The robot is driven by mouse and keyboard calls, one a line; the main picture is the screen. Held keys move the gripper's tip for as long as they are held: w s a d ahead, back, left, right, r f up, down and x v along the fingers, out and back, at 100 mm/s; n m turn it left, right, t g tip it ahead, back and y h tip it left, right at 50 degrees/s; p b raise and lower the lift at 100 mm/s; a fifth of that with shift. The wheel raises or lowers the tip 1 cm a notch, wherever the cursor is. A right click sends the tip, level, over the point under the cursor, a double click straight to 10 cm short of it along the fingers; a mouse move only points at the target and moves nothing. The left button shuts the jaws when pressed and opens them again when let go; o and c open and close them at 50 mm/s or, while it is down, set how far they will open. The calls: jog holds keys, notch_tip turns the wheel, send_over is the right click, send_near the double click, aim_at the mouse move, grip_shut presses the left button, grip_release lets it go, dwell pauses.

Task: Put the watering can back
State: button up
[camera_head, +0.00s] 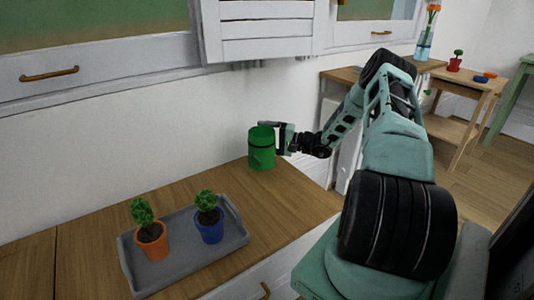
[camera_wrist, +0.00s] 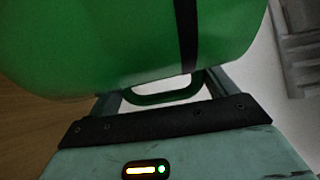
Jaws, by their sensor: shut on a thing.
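The green watering can (camera_head: 261,150) is upright at the back right of the wooden counter, near the white wall. I cannot tell whether its base touches the counter. My gripper (camera_head: 281,138) reaches it from the right and is shut on it. In the wrist view the green body of the can (camera_wrist: 120,45) fills the top of the picture, with a dark band across it. Its green handle (camera_wrist: 165,93) lies between my gripper's fingers (camera_wrist: 160,95). The can's far side is hidden.
A grey tray (camera_head: 190,268) on the wooden counter (camera_head: 85,228) holds an orange pot (camera_head: 150,242) and a blue pot (camera_head: 209,226) with small plants. A small wooden table (camera_head: 462,80) stands at the far right with a red pot (camera_head: 455,64). The counter's left part is clear.

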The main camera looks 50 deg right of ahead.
jog(key=shift+f+b, duration=0.6)
jog(key=shift+f, duration=1.55)
jog(key=shift+f, duration=0.15)
jog(key=o, duration=1.5)
jog(key=shift+c, duration=0.2)
jog(key=shift+s+d, duration=0.15)
jog(key=shift+s, duration=0.1)
jog(key=p+v, duration=0.2)
jog(key=v, duration=0.9)
jog(key=shift+s, duration=0.2)
jog(key=shift+d, duration=0.1)
